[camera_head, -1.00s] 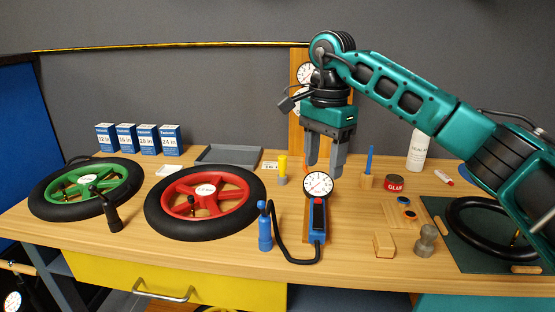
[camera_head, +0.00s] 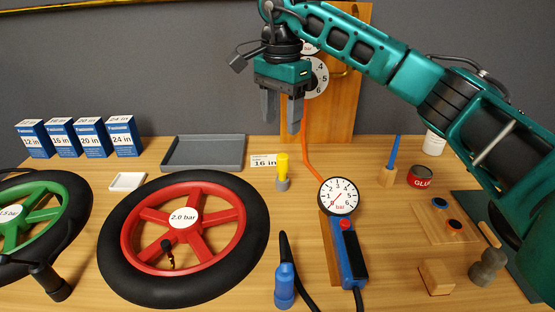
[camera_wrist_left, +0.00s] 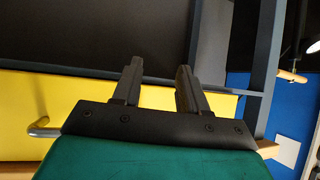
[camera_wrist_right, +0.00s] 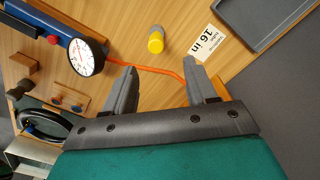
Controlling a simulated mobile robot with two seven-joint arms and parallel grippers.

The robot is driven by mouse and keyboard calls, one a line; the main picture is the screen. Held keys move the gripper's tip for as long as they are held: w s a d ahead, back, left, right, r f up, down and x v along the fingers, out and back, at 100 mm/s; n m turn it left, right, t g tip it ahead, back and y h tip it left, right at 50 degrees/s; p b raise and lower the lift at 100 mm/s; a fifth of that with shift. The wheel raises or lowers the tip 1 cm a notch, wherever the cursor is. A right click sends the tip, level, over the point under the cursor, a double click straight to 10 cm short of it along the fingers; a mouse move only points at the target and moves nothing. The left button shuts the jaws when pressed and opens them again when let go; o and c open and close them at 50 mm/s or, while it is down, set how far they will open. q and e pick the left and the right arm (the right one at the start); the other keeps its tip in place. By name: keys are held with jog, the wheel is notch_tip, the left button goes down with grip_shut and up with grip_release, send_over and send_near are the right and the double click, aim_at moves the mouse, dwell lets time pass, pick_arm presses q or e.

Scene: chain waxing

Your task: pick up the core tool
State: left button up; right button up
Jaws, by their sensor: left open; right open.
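The core tool appears to be the small yellow-handled piece with a grey base (camera_head: 282,172), upright on the table beside the "16 in" card. It also shows in the right wrist view as a yellow cap on a grey body (camera_wrist_right: 156,42). My right gripper (camera_head: 281,122) is open and empty, fingers pointing down, above and apart from the yellow tool in the head view. In the right wrist view, the tool lies beyond and between the open fingertips (camera_wrist_right: 160,68). My left gripper (camera_wrist_left: 160,70) is open and empty, facing the yellow drawer front (camera_wrist_left: 60,97).
The red wheel (camera_head: 184,217) lies left of the tool. The gauge (camera_head: 338,196) with its blue inflator stands to the right, with an orange cord (camera_head: 306,150) running behind. A grey tray (camera_head: 203,153) and blue boxes (camera_head: 122,136) are at the back.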

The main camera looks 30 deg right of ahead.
aim_at(283, 156)
jog(key=f, duration=1.1)
jog(key=shift+s, duration=0.35)
grip_shut()
